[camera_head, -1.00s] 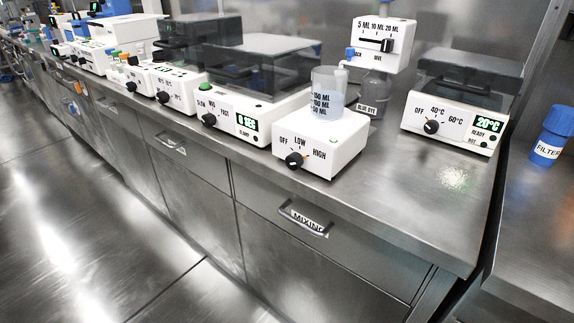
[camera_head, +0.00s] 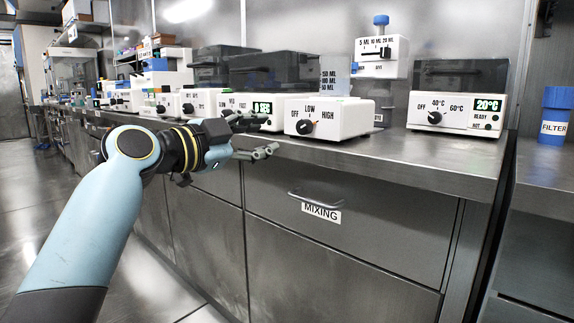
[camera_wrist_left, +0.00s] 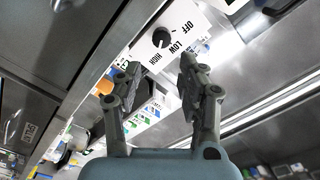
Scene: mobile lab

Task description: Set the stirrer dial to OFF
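The stirrer (camera_head: 335,118) is a white box at the bench's front edge, with OFF, LOW and HIGH printed on its front. A clear graduated beaker (camera_head: 335,76) stands on top. My left gripper (camera_head: 268,136) is open and empty, just left of the stirrer, its fingers pointing toward it. In the left wrist view the dial (camera_wrist_left: 161,37) appears beyond the gap between the open fingertips (camera_wrist_left: 160,72), apart from them. My right gripper is not in view.
A heater (camera_head: 455,112) with its own dial and a 20°C display stands to the right. Behind are a dispenser (camera_head: 380,55) and dark-lidded devices. A drawer handle (camera_head: 315,200) labelled MIXING sticks out below. A blue FILTER bottle (camera_head: 554,115) stands far right.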

